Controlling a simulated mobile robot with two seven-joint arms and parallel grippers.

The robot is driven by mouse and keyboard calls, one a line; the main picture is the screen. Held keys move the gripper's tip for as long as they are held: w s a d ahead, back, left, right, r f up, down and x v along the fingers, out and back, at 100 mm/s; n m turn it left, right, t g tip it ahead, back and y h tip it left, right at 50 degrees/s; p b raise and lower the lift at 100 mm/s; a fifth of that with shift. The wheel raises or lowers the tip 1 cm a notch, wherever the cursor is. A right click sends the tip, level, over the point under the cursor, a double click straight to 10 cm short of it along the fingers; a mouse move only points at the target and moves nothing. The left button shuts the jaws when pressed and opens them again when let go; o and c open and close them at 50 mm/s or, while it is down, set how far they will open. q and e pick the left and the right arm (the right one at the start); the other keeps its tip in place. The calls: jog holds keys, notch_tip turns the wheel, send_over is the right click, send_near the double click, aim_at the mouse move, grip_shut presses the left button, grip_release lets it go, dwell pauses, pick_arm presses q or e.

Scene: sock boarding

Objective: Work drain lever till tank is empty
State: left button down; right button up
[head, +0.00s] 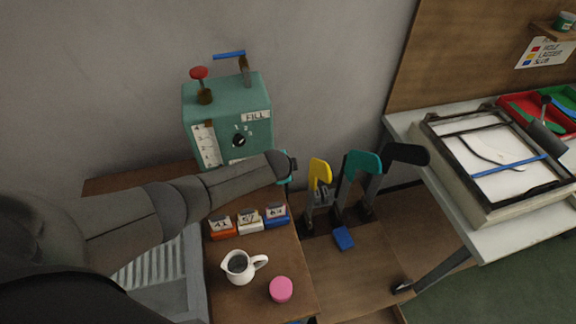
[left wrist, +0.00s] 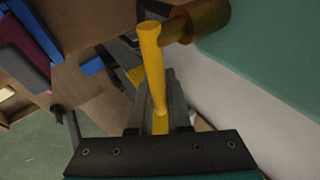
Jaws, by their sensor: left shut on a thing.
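The teal tank (head: 227,100) stands against the wall at the back of the table. Its front has a white level scale (head: 206,147), a FILL label and a dark dial (head: 239,141); I cannot read the liquid level. On top are a red knob (head: 199,73) and a blue-handled lever (head: 230,55). In the left wrist view the yellow drain lever (left wrist: 152,62) joins a brass pivot (left wrist: 207,18) on the teal tank wall. My left gripper (left wrist: 159,122) is shut on the yellow lever's near end. In the head view the left gripper (head: 291,167) hides the lever. My right gripper is not in view.
Orange, white and blue numbered boxes (head: 249,222), a white jug (head: 238,267) and a pink pot (head: 281,289) stand below my left arm. Yellow, teal (head: 361,166) and black foot forms stand right of the gripper, near a blue block (head: 343,239). A white table (head: 480,244) carries a framed screen.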

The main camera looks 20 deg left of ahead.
pick_arm(q)
jog(key=shift+a+f, duration=0.1)
dwell(0.3)
jog(key=c, duration=0.9)
grip_release()
jog(key=shift+o, duration=0.2)
jog(key=p+v, duration=0.5)
jog(key=v, duration=1)
jog(key=shift+s, duration=0.1)
